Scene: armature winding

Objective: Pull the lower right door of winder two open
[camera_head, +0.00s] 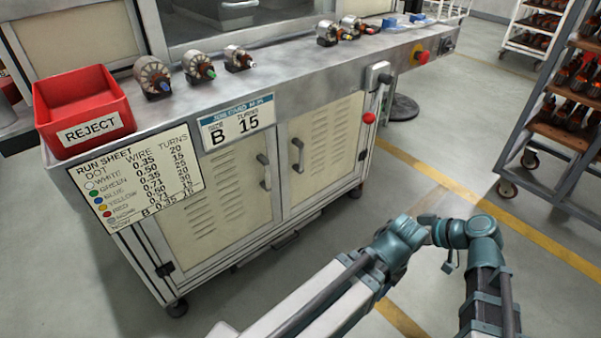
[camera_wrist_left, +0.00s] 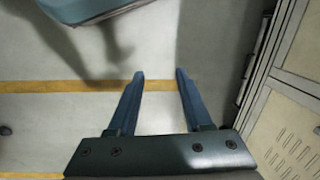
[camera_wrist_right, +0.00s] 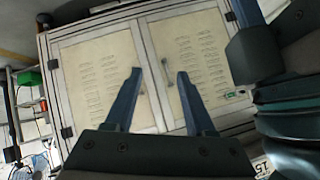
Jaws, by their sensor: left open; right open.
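The winder's lower right door (camera_head: 325,142) is a cream louvred panel in the head view. It looks shut, with an upright bar handle (camera_head: 297,156) near its left edge. The lower left door (camera_head: 225,190) beside it also looks shut. My left gripper (camera_wrist_left: 159,73) is open and empty above the floor, with a cabinet side at the right of its view. My right gripper (camera_wrist_right: 159,73) is open and empty. Between and beyond its fingers are two louvred doors and a bar handle (camera_wrist_right: 167,72), apart from the fingers. In the head view both fingertip pairs are hidden or unclear.
A red reject bin (camera_head: 82,105) and several armatures stand on the winder's top ledge. A red knob (camera_head: 369,118) sits at its right corner. A rack (camera_head: 560,130) on casters stands at the right. Open floor with yellow lines (camera_head: 425,180) lies between.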

